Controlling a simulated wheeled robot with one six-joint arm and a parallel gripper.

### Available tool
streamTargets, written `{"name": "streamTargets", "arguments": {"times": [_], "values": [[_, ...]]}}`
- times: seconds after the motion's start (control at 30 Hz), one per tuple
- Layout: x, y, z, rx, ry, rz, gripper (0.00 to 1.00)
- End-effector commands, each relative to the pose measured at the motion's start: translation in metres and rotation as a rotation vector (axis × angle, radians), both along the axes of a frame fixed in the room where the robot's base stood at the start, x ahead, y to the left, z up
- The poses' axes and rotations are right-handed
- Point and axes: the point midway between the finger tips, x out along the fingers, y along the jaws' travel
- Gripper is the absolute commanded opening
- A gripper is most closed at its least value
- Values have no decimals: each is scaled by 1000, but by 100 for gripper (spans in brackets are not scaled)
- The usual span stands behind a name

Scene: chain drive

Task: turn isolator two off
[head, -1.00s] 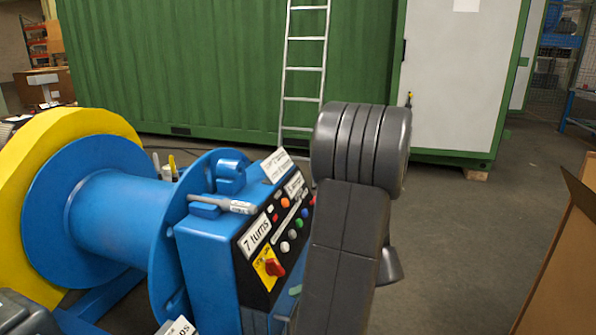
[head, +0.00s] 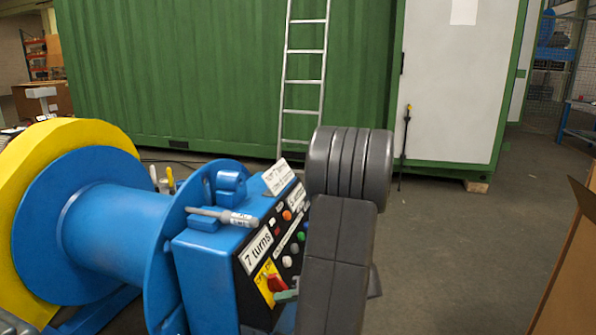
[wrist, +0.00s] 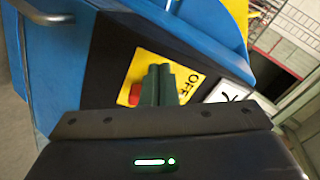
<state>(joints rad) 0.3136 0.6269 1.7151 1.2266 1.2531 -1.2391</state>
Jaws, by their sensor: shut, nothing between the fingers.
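A red rotary knob (head: 277,284) sits on a yellow plate (head: 264,273) low on the black panel of the blue control box. I cannot read an isolator number on it. In the wrist view the yellow plate (wrist: 197,83) shows the word OFF, and part of the red knob (wrist: 135,93) shows left of my fingers. My gripper (wrist: 158,82) is shut, its green fingers together and empty, at the knob and covering part of it. In the head view the fingertips (head: 286,296) overlap the knob's lower right edge. I cannot tell whether they touch it.
The blue control box (head: 205,275) carries several buttons and lamps, a "7 turns" label (head: 258,249) and a grey pen-like tool (head: 224,216) on top. A blue and yellow reel (head: 75,215) stands left. A cardboard box (head: 572,275) is at right. Floor between is clear.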

Motion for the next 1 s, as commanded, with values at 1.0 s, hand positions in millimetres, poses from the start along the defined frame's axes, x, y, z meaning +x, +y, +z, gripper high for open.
{"name": "streamTargets", "arguments": {"times": [1.0], "values": [[7, 1, 1, 0, 0, 0, 0]]}}
